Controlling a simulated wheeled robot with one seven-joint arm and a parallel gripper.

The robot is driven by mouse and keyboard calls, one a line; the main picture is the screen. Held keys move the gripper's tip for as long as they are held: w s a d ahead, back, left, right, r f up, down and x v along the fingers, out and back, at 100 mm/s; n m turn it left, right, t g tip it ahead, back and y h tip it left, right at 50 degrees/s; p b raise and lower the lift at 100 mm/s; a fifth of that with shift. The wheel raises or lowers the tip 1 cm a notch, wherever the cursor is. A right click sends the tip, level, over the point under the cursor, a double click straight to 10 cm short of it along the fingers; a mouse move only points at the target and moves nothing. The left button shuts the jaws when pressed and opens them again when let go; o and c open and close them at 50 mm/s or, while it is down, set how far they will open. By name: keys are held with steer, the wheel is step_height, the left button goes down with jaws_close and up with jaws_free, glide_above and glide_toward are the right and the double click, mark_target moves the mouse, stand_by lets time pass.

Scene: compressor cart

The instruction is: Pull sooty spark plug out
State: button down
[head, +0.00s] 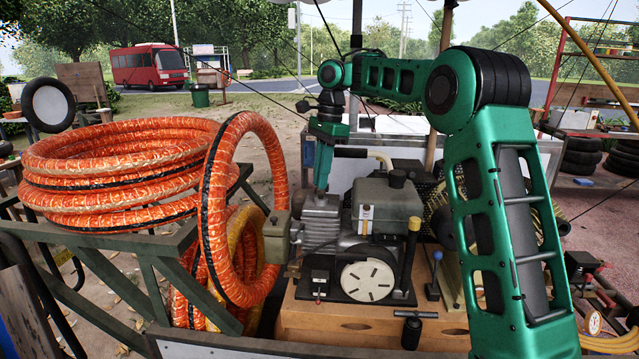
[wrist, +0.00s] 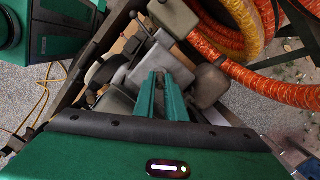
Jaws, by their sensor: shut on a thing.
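The small engine of the compressor has a grey finned cylinder (head: 321,228) and stands on a wooden base (head: 340,320). My green gripper (head: 321,188) points down at the top of this cylinder. In the wrist view its two green fingers (wrist: 162,82) are close together over the engine. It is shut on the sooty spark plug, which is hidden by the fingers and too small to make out. I cannot tell whether the plug still sits in the cylinder head.
Coiled orange hoses (head: 120,165) hang on a green frame just left of the engine. A grey fuel tank (head: 385,205) stands close right of the cylinder. A blue-knobbed lever (head: 434,275) and a black T-handle (head: 413,325) stand in front on the right.

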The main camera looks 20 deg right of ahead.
steer(key=shift+r, duration=1.55)
steer(key=shift+r, duration=2)
